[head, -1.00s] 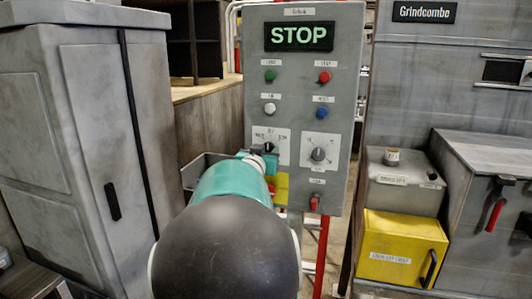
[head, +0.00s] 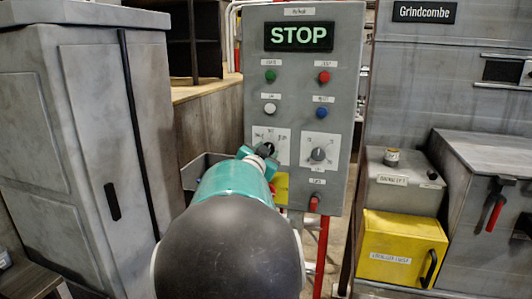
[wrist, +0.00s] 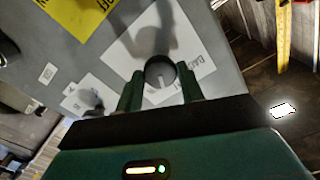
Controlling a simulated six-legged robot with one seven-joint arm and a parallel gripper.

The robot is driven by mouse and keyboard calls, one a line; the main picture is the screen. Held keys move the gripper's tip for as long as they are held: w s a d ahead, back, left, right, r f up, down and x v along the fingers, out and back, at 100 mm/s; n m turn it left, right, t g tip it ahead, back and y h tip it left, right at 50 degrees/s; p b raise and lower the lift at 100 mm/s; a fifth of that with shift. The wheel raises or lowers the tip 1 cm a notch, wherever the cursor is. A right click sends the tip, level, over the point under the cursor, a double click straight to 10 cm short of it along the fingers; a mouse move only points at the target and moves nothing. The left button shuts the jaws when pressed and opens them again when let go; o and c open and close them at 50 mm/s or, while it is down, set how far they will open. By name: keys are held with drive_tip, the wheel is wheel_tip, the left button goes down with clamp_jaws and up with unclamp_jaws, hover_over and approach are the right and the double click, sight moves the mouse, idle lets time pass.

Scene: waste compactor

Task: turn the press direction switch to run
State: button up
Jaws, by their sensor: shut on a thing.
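The press direction switch is a dark round knob (head: 267,149) on a white label plate, low on the left of the grey control panel (head: 345,100). The small position words on the plate are too blurred to read surely. My gripper (head: 261,155) is at the switch and hides part of it in the head view. In the wrist view my gripper (wrist: 160,84) has one finger on each side of the knob (wrist: 161,70) and is shut on it. The knob's pale pointer mark shows between the fingers.
The panel's display (head: 299,37) reads STOP. Green, red, white and blue buttons sit above the switch. A second dial (head: 318,154) is close on its right, with a red part (head: 314,203) below. A grey cabinet (head: 85,130) stands left, a yellow box (head: 400,248) right.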

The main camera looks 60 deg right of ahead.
drive_tip(key=m, duration=0.4)
drive_tip(key=shift+m, duration=0.4)
idle(0.4)
drive_tip(key=o, duration=1)
drive_tip(key=shift+a, duration=0.2)
drive_tip(key=a, duration=0.4)
drive_tip(key=s+a, duration=0.1)
drive_tip(key=a, duration=0.4)
drive_tip(key=s+a, duration=0.1)
drive_tip(key=a, duration=0.3)
drive_tip(key=shift+a, duration=0.15)
